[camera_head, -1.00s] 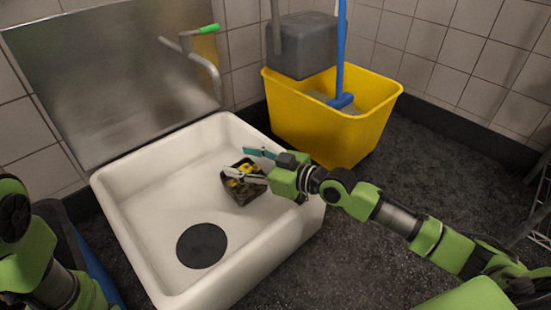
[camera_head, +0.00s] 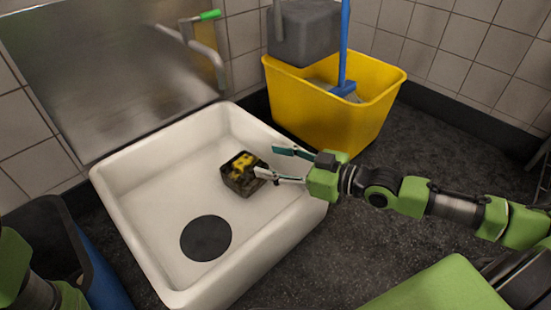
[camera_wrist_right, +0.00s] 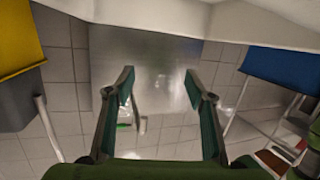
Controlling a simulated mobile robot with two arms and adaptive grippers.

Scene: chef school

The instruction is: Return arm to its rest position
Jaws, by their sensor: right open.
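My right gripper (camera_head: 274,163) is open and empty over the right side of the white sink (camera_head: 135,195). Its fingers point left, beside a small dark box with yellow contents (camera_head: 241,174) in the sink. The right wrist view shows the two open fingers (camera_wrist_right: 158,85) with nothing between them. My left arm shows at the lower left edge of the head view, but its gripper is out of view.
A yellow mop bucket (camera_head: 330,105) with a grey wringer (camera_head: 304,35) and a blue-handled mop (camera_head: 345,60) stands behind the sink. A blue bin (camera_head: 100,270) is at the lower left. A metal backsplash (camera_head: 110,70) and tap (camera_head: 205,50) are behind. Dark floor is clear at right.

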